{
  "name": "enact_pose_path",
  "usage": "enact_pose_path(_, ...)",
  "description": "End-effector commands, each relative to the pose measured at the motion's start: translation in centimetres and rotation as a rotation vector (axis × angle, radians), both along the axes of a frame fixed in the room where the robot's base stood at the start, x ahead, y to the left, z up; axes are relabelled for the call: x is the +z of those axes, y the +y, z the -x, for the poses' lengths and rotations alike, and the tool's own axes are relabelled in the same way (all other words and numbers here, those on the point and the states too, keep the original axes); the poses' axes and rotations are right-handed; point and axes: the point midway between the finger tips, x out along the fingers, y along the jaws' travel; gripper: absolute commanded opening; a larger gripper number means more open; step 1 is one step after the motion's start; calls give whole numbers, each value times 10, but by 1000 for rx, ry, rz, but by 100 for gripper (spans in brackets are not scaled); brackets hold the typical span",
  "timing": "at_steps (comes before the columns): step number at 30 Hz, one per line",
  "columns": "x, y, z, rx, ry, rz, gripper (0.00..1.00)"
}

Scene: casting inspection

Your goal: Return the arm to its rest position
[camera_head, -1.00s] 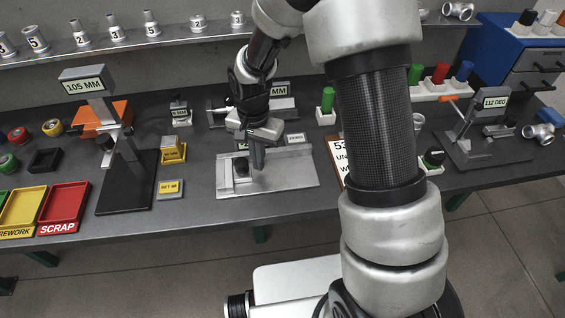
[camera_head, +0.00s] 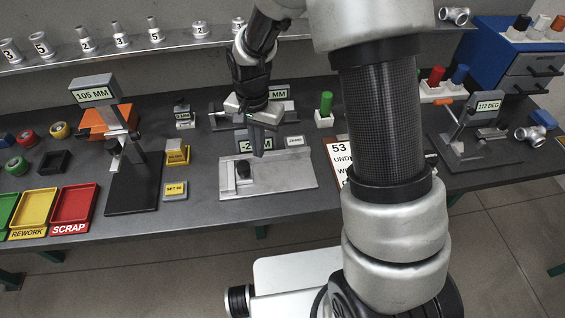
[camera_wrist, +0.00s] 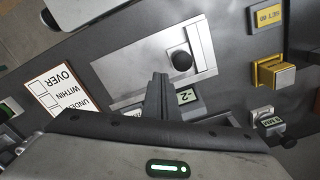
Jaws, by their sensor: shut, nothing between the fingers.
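My gripper (camera_head: 259,138) is shut and empty. In the head view it hangs above the back edge of the flat metal plate gauge (camera_head: 290,178) on the bench, with the fingers pointing down. The fingers hide part of a small display that stands behind the plate. In the wrist view my closed fingers (camera_wrist: 157,97) point at the same plate (camera_wrist: 125,84), which has a round black knob (camera_wrist: 181,60) on it. My arm reaches across the right half of the head view.
The height stand marked 105 MM (camera_head: 95,93) rises left of the gripper. The 112 DEG stand (camera_head: 487,105) is at the right. Red SCRAP (camera_head: 73,229) and yellow REWORK (camera_head: 33,234) trays lie at the front left. A shelf of numbered castings (camera_head: 120,54) runs behind.

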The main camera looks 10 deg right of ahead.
Motion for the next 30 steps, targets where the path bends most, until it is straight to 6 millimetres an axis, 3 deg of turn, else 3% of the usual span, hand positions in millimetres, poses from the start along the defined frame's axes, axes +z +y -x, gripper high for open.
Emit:
enact_pose_path(13, 0, 0, 0, 1, -1, 0, 0)
enact_pose_path(16, 16, -4, 0, 13, -18, -1, 0)
enact_pose_path(20, 71, -21, 7, 65, -75, 2, 0)
enact_pose_path(23, 130, -40, 22, 130, -140, 9, 0)
enact_pose_path(27, 203, -68, 57, 229, -231, 27, 0)
enact_pose_path(30, 245, -85, 86, 296, -296, 46, 0)
